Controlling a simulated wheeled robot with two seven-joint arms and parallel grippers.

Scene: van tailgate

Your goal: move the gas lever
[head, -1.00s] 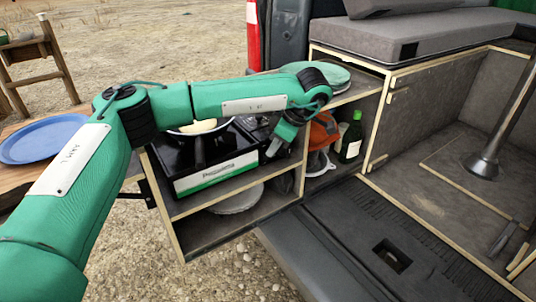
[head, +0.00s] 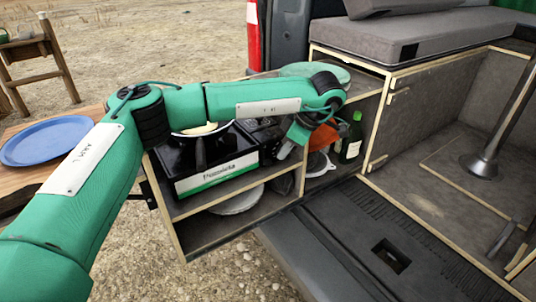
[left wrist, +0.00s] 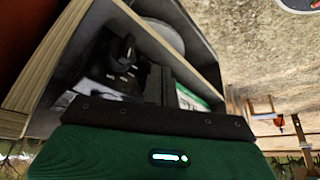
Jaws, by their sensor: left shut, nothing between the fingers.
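A black camping stove (head: 222,173) with a white and green front label sits on the upper shelf of the pull-out unit. A pan (head: 199,141) with something pale in it is on its burner, partly behind my left arm. My left gripper (head: 284,153) is shut and empty, pointing down at the stove's right end. In the left wrist view the closed fingers (left wrist: 160,84) are beside dark stove parts (left wrist: 122,55), and part of the label (left wrist: 188,98) shows. I cannot make out the gas lever clearly, nor whether the fingers touch it. My right gripper is out of view.
A green bottle (head: 352,138) and an orange item (head: 322,136) stand in the compartment right of the stove. A wooden divider (head: 302,172) is close to my left gripper. A blue plate (head: 46,141) lies on the table at left.

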